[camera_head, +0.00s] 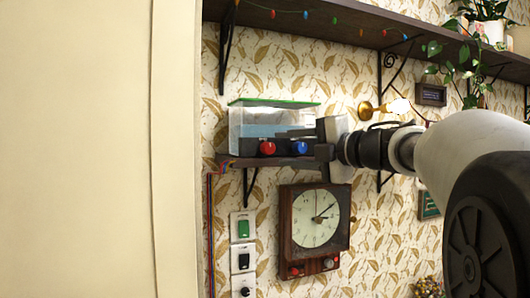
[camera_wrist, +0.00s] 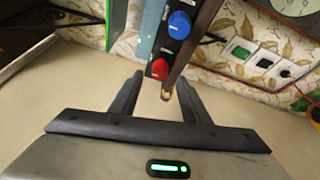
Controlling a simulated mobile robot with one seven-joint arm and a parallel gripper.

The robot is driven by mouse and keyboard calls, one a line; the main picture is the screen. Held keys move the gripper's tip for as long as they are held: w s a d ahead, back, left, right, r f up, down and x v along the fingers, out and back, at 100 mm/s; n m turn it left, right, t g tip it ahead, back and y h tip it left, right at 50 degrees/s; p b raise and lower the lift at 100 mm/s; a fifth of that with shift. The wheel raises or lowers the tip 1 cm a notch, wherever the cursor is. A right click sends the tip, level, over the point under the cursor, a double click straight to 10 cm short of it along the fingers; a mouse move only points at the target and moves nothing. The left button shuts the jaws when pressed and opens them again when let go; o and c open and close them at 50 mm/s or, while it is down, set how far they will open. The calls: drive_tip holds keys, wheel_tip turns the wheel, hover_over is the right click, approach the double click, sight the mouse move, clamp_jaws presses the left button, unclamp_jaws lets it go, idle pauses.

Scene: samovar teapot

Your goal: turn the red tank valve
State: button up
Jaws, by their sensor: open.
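The red tank valve (camera_head: 267,147) is a round knob on the dark front strip of a clear water tank (camera_head: 243,118). In the wrist view the red valve (camera_wrist: 159,69) is at the upper middle, at or just beyond my fingertips. A blue valve (camera_head: 300,147) sits to its right, and it also shows in the wrist view (camera_wrist: 179,25). My gripper (camera_wrist: 160,80) is open and holds nothing. In the head view it reaches in from the right, in front of the tank's right end. I cannot tell whether a finger touches the red valve.
The tank stands on a small shelf (camera_head: 228,160). A clock box (camera_head: 316,218) hangs below, with wall switches (camera_head: 243,227) to its left. A brass lamp (camera_head: 385,108) is on the wall to the right. A long shelf (camera_head: 345,18) with plants runs above. A cream panel (camera_head: 80,150) fills the left.

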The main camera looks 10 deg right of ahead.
drive_tip(key=b+v, duration=0.1)
drive_tip(key=v, duration=1.1)
drive_tip(key=shift+s+d+b, duration=0.25)
drive_tip(key=shift+s+b, duration=0.05)
